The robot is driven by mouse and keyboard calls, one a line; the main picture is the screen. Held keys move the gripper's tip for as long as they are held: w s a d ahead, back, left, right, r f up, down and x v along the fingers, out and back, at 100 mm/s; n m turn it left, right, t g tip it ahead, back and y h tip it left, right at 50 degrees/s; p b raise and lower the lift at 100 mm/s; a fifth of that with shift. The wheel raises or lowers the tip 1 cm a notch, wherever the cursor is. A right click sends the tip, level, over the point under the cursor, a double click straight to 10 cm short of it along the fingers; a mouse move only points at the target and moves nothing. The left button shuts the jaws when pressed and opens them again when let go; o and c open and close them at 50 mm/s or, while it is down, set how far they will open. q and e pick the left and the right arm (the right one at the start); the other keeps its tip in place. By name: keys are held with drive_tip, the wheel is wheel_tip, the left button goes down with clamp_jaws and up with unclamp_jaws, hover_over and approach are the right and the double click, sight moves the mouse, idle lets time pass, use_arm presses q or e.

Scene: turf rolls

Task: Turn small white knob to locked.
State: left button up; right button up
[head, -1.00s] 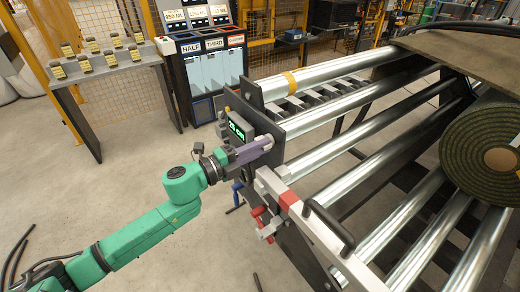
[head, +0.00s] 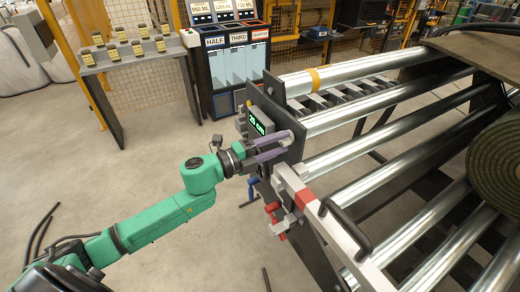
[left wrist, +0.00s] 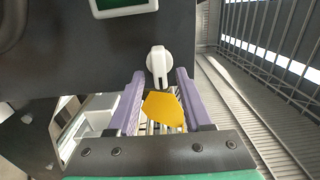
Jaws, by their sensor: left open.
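The small white knob (left wrist: 158,66) shows in the left wrist view on a dark panel, its narrow handle pointing roughly up and down in the picture. My left gripper (left wrist: 160,74) is open, with one purple finger on each side of the knob, near the fingertips. I cannot tell whether either finger touches it. In the head view my left gripper (head: 288,145) is at the dark end plate of the roller machine, beside the green display (head: 257,123); the fingers largely hide the knob there. No locked marking is readable. My right gripper is not in view.
The roller machine (head: 350,152) fills the right, with a turf roll (head: 498,168) on it. A red clamp (head: 273,209) and a black handle (head: 345,228) sit below and right of the gripper. A bin cabinet (head: 235,68) stands behind.

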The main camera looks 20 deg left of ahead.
use_arm(q)
drive_tip(key=b+v, duration=0.1)
drive_tip(key=v, duration=1.3)
drive_tip(key=shift+b, duration=0.35)
drive_tip(key=shift+s, duration=0.1)
